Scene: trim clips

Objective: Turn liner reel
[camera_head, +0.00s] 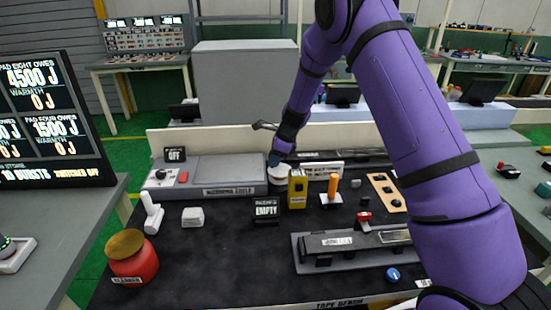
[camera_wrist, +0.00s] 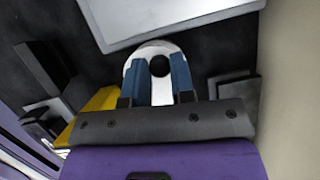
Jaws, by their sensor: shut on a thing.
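The liner reel (camera_head: 279,183) is a white round piece at the back middle of the bench, between the grey low platform and a yellow box. My gripper (camera_head: 275,160) reaches down onto it from above. In the wrist view the reel (camera_wrist: 133,73) is a white disc with a dark centre hole. The two blue fingers of my gripper (camera_wrist: 159,75) lie over the disc, one at each side of the hole, and are shut on it. The lower part of the reel is hidden by the fingers and the gripper body.
The yellow box (camera_head: 297,189) stands close at the reel's right, with an orange post (camera_head: 333,186) beyond. An "EMPTY" sign (camera_head: 265,209) stands in front. The grey platform (camera_head: 227,170) lies left. A red jar (camera_head: 133,262) is front left. The dark mat's front middle is clear.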

